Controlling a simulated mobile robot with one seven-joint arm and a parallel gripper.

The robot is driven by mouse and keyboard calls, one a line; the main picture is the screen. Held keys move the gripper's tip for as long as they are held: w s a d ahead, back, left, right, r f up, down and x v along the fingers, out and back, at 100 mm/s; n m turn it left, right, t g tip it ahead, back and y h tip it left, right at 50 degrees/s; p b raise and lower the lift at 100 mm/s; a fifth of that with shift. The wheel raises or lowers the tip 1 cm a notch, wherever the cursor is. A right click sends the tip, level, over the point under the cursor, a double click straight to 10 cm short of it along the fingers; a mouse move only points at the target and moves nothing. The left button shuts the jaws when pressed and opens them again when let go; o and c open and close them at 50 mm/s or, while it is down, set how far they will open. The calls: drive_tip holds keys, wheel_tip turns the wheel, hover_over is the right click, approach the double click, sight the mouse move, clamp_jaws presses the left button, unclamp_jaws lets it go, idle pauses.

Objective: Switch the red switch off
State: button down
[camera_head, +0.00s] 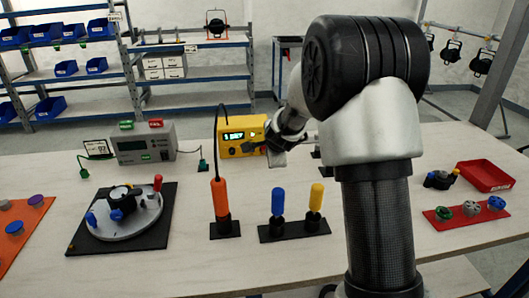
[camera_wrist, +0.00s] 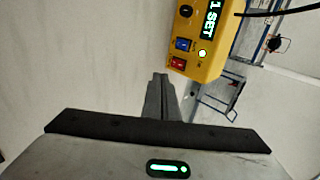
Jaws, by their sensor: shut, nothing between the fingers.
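The red switch (camera_wrist: 177,63) is a small red rocker on the yellow box, near the box's lower left corner in the wrist view. The yellow box (camera_head: 236,135) stands at the back of the table with a lit display; the red switch cannot be made out in the head view. My gripper (camera_wrist: 160,78) is shut and empty, its tips just below and left of the red switch in the wrist view. In the head view my gripper (camera_head: 279,151) is at the box's right side.
An orange-handled tool (camera_head: 219,195) stands upright in front of the box, with a black cable rising from it. Blue and yellow handled tools (camera_head: 278,203) stand in a rack nearer. A grey device (camera_head: 145,144) stands left, behind a round fixture (camera_head: 125,215).

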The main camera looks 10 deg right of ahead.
sight(264, 147)
drive_tip(key=shift+r, duration=0.45)
drive_tip(key=shift+f, duration=0.1)
drive_tip(key=b+x, duration=0.2)
drive_tip(key=x, duration=0.8)
drive_tip(key=shift+f, duration=0.25)
drive_tip(key=w, duration=0.2)
drive_tip(key=shift+w, duration=0.95)
